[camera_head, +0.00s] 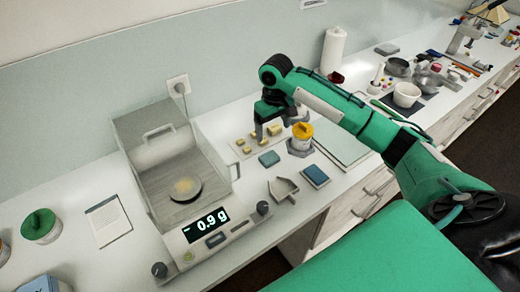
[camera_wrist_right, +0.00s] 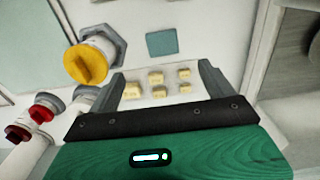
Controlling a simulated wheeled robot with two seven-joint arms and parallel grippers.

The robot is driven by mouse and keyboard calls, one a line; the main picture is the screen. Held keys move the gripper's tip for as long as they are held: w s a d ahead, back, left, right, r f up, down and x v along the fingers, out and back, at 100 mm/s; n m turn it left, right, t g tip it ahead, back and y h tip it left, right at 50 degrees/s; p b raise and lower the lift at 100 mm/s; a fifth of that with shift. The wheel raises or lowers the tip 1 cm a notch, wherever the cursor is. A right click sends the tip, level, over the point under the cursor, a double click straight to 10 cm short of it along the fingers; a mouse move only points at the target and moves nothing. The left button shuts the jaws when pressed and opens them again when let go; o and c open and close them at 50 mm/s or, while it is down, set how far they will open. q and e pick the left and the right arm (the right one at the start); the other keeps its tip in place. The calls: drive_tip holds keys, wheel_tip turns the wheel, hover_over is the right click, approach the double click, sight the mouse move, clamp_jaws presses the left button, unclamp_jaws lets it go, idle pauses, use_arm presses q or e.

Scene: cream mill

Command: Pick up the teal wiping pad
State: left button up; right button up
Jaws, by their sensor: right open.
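The teal wiping pad (camera_head: 269,159) lies flat on the white counter, just in front of a board with small yellow pieces. It also shows in the right wrist view (camera_wrist_right: 162,43), near the top middle, with nothing on it. My right gripper (camera_head: 272,126) is open and empty, above the board of yellow pieces and behind the pad in the head view. In the wrist view its two fingers (camera_wrist_right: 163,75) stand apart, with the yellow pieces showing between them and the pad beyond. My left gripper is not in view.
A yellow-topped jar (camera_head: 301,138) stands close right of the pad. A metal scoop (camera_head: 283,189) and a blue pad (camera_head: 315,176) lie in front. A scale with an open draft box (camera_head: 158,150) stands left. The board (camera_head: 243,150) holds several yellow pieces.

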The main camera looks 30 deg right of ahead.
sight(270, 157)
wheel_tip(270, 157, down, 5)
drive_tip(key=shift+f+p, duration=0.15)
drive_tip(key=shift+p, duration=0.6)
drive_tip(key=f, duration=0.2)
drive_tip(key=shift+w+f, duration=0.45)
drive_tip(key=shift+f, duration=0.15)
drive_tip(key=shift+a+f+p, duration=0.2)
drive_tip(key=shift+f+p, duration=0.95)
drive_tip(key=shift+p, duration=0.05)
wheel_tip(270, 157, down, 2)
drive_tip(key=shift+f+p, duration=0.2)
drive_tip(key=shift+p, duration=0.1)
drive_tip(key=shift+f, duration=0.25)
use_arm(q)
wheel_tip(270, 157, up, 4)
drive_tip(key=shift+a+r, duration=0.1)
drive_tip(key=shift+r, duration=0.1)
use_arm(e)
drive_tip(key=c, duration=1.1)
